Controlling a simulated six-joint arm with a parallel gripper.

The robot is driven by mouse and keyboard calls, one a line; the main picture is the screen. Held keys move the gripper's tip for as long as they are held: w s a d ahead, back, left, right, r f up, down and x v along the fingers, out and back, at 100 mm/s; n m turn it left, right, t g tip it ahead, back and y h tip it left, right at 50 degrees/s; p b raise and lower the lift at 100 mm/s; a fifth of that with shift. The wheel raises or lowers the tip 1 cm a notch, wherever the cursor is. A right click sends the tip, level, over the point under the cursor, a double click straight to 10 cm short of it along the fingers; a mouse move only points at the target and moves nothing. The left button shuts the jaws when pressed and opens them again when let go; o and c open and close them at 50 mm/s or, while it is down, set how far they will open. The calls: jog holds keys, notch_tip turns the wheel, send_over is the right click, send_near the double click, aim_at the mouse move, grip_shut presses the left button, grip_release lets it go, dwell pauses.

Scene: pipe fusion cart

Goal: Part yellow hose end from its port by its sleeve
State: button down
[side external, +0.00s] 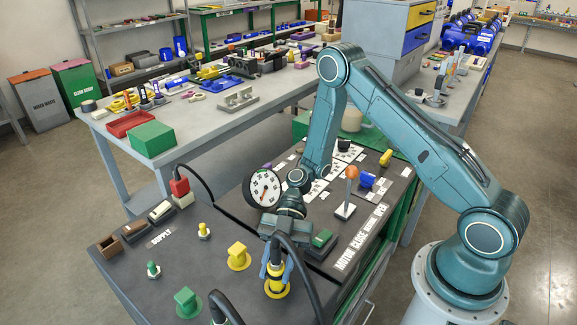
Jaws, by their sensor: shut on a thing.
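The yellow hose end (277,276) stands upright at the front of the cart top, with a black hose (303,262) arching from its top. Its round yellow port (279,293) is directly under it. The hose end looks seated in or very close to the port; I cannot tell whether there is a gap. My gripper (276,268) points down from above, with its blue fingers on either side of the hose end. It is shut on the hose end around its upper part, which hides most of the sleeve.
A yellow capped block (238,257) and a green one (187,302) stand to the left. Another black hose (228,305) rises at the front edge. A round gauge (264,188) and an orange-knobbed lever (350,176) stand behind. Small fittings (203,231) stand near the supply label.

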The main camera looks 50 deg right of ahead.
aim_at(277, 243)
jog(key=shift+r, duration=0.85)
jog(key=shift+r, duration=0.3)
jog(key=shift+r, duration=0.7)
jog(key=shift+r, duration=0.4)
jog(key=shift+r, duration=0.3)
jog(key=shift+r, duration=0.35)
jog(key=shift+r, duration=0.25)
jog(key=shift+r, duration=4.4)
